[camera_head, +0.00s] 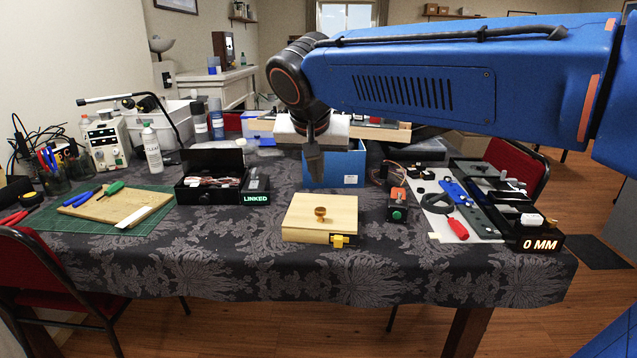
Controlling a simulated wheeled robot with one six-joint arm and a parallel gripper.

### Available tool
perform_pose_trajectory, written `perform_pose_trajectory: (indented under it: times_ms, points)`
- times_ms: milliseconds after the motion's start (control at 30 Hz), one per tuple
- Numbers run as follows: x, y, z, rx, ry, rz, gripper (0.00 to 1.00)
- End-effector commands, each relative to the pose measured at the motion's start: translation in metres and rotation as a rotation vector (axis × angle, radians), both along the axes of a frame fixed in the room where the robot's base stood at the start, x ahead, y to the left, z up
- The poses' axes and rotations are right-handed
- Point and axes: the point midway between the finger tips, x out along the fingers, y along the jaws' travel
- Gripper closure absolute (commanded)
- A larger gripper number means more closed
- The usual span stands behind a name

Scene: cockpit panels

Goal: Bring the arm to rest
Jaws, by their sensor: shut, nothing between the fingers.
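My blue arm reaches in from the right across the upper part of the head view. My gripper (314,165) hangs down from its end, fingers pointing down and shut with nothing held. It is over the middle of the table, in front of a blue box (345,168) in the picture. A pale wooden box (305,225) with a round brass knob (320,213) and a yellow latch (340,241) sits below and nearer than the gripper, apart from it.
A green mat (75,228) with a wooden board lies left. The front strip is clear.

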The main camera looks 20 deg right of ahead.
Motion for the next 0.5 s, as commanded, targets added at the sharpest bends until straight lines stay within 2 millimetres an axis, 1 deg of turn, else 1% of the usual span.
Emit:
perform_pose_trajectory:
  times_ms: [33, 100, 200, 300, 367, 400, 467, 500]
  points:
    - [-0.004, 0.002, 0.007, 0.001, -0.003, 0.002, 1.0]
    - [-0.009, 0.005, 0.013, 0.0, 0.0, 0.001, 1.0]
    - [-0.013, 0.006, 0.019, 0.0, -0.001, 0.001, 1.0]
    - [-0.018, 0.005, 0.02, 0.0, 0.003, 0.003, 1.0]
    - [-0.023, -0.001, 0.017, -0.002, 0.01, 0.011, 1.0]
    - [-0.028, -0.007, 0.012, -0.002, 0.018, 0.02, 1.0]
    - [-0.04, -0.02, 0.001, -0.004, 0.036, 0.041, 1.0]
    - [-0.049, -0.03, -0.009, -0.004, 0.051, 0.058, 1.0]
